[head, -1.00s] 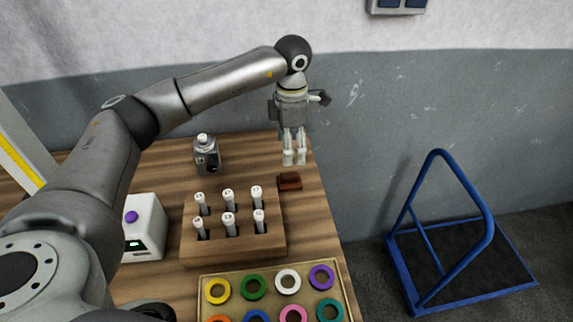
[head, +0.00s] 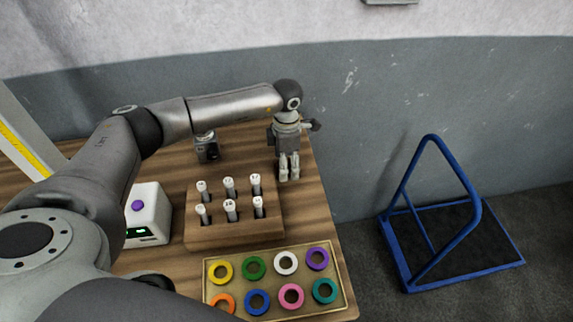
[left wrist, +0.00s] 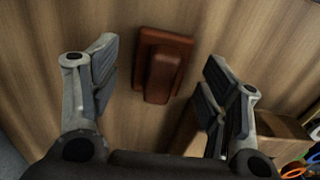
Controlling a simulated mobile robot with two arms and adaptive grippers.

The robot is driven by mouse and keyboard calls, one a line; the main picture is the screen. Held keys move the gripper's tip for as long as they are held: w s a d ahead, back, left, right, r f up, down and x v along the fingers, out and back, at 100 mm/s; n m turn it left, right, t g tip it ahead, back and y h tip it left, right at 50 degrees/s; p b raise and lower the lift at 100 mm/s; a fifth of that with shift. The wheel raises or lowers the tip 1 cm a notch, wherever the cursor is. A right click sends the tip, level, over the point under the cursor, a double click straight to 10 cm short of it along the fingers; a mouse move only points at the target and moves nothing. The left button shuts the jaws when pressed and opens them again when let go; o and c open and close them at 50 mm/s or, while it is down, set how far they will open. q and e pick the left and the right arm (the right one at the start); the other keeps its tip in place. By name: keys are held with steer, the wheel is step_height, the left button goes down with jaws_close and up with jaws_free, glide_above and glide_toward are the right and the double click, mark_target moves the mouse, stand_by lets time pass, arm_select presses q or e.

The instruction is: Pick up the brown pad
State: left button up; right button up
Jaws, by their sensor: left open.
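The brown pad (left wrist: 162,65) lies on the wooden table in the left wrist view, a reddish-brown flat base with a raised block on top. It sits between and beyond the two spread fingers of my left gripper (left wrist: 160,75), which is open and empty. In the head view my left gripper (head: 289,172) points down over the table's right part and hides the pad. I cannot tell the exact height of the fingertips above the pad. My right gripper is not in view.
A wooden block (head: 233,235) with several white-capped pegs stands left of and nearer than the gripper. A tray (head: 207,286) of coloured rings is in front. A grey device (head: 206,147) and a white box (head: 150,208) stand left. A blue-framed cart (head: 455,278) is right of the table.

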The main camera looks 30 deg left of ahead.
arm_select(q)
steer(key=shift+c, duration=1)
steer(key=c, duration=0.9)
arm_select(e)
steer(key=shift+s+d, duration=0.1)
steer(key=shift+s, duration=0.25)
arm_select(q)
steer(key=shift+r, duration=0.1)
steer(key=shift+r, duration=0.45)
step_height(320, 180, up, 2)
steer(key=shift+r+b, duration=0.1)
steer(key=shift+b, duration=0.45)
steer(key=s+d+r+b, duration=0.1)
steer(key=s+r, duration=0.2)
steer(key=s, duration=0.1)
steer(key=s+d+r+b, duration=0.2)
steer(key=s+r, duration=0.1)
steer(key=s, duration=0.1)
steer(key=s+d+r+b, duration=0.2)
steer(key=s+r, duration=0.1)
steer(key=s, duration=0.2)
steer(key=shift+d+r, duration=0.15)
steer(key=shift+r, duration=0.25)
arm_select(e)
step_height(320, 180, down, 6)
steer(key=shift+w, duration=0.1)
